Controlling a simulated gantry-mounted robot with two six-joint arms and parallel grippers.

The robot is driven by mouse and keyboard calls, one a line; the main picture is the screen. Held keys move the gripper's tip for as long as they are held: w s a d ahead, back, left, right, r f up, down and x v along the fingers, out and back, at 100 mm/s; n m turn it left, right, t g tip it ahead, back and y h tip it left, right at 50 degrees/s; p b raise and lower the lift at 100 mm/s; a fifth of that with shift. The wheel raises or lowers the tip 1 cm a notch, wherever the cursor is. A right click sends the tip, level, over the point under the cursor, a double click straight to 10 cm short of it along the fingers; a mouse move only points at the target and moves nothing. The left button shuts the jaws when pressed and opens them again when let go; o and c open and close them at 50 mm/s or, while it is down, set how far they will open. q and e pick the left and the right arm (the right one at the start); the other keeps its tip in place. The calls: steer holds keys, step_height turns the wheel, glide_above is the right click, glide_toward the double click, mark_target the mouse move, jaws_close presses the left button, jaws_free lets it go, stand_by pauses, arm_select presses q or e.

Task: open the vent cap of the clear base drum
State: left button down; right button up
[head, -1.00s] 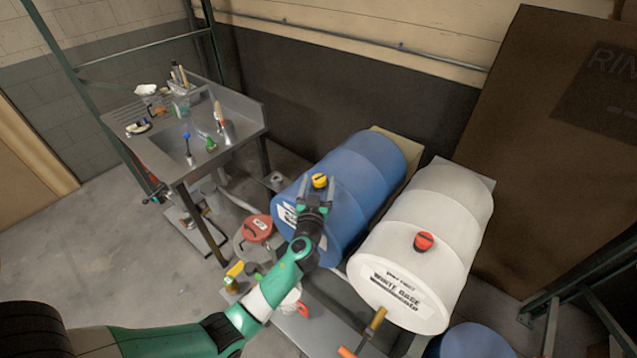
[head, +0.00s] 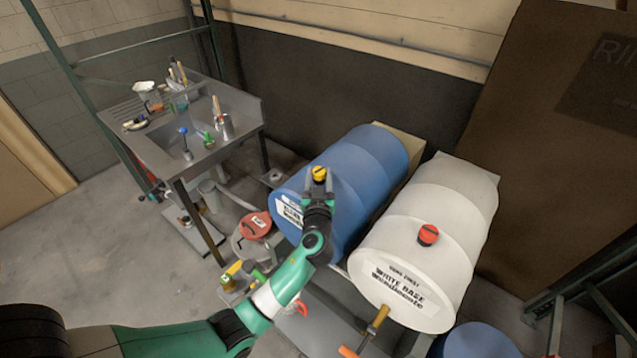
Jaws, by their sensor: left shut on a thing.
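A blue drum (head: 366,165) lies on its side in the middle, its front end towards me. Its white label (head: 289,210) is partly covered by my arm, and I cannot read it fully. A yellow vent cap (head: 318,171) sits on top of the blue drum near its front. My left gripper (head: 319,179) is shut on the yellow cap, with a finger on either side of it. The top of the cap shows between the fingertips. My right gripper is not in view.
A white drum (head: 438,205) labelled "WHITE BASE" lies to the right, with a red cap (head: 428,234) on top and a tap (head: 377,320) at its front. A red-lidded can (head: 255,226) stands left of the blue drum. A metal sink bench (head: 165,150) stands at the back left.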

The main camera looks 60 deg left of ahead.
arm_select(q)
steer(key=shift+c, duration=1.6)
jaws_free()
steer(key=shift+d, duration=0.1)
